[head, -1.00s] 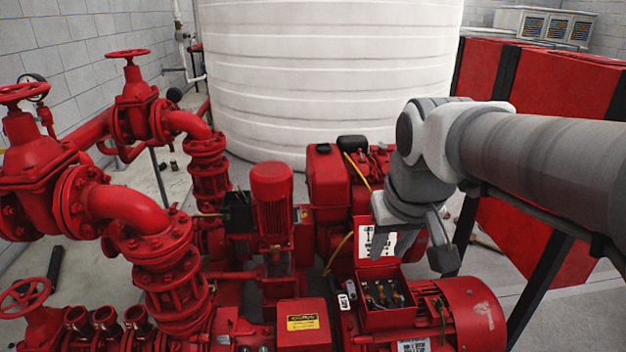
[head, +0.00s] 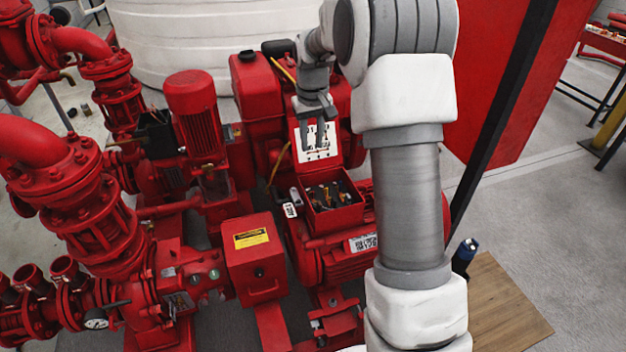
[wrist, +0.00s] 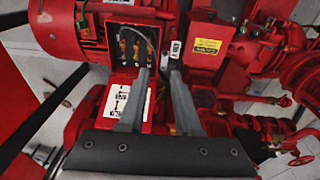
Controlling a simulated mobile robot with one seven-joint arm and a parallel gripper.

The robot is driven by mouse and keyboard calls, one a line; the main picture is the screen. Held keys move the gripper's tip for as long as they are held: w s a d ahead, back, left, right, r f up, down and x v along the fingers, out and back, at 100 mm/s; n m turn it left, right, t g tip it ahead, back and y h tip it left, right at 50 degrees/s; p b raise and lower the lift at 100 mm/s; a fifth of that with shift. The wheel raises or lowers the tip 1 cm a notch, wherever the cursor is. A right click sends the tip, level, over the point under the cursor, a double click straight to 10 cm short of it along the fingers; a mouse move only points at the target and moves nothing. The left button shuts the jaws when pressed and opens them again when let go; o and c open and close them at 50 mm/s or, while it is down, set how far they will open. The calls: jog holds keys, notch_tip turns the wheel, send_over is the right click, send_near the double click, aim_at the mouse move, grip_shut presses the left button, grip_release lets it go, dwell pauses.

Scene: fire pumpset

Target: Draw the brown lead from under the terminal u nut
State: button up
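The red terminal box (head: 347,217) stands open on the red motor, its lid raised at the back with a white label (head: 316,143). Inside are small studs and several leads, orange-brown and dark (head: 331,195). I cannot tell the brown lead or the u nut apart at this size. My gripper (head: 318,132) is above and behind the box, in front of the lid, fingers pointing down. In the wrist view my gripper (wrist: 159,73) is open and empty, and one finger overlaps the view of the box (wrist: 123,77). A grey lead (wrist: 146,38) arches inside the box.
A red box with a yellow label (head: 252,254) stands left of the terminal box. Red pipes and valves (head: 85,190) fill the left. A wooden board (head: 495,305) with a dark blue-topped object (head: 465,252) lies right.

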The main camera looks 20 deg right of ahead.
jog(key=g+b, duration=0.1)
jog(key=b, duration=0.3)
send_over(319, 203)
notch_tip(319, 203, down, 20)
jog(key=shift+d+f, duration=0.15)
jog(key=shift+f, duration=0.1)
jog(key=shift+f+b, duration=2.4)
jog(key=shift+f, duration=1)
grip_shut()
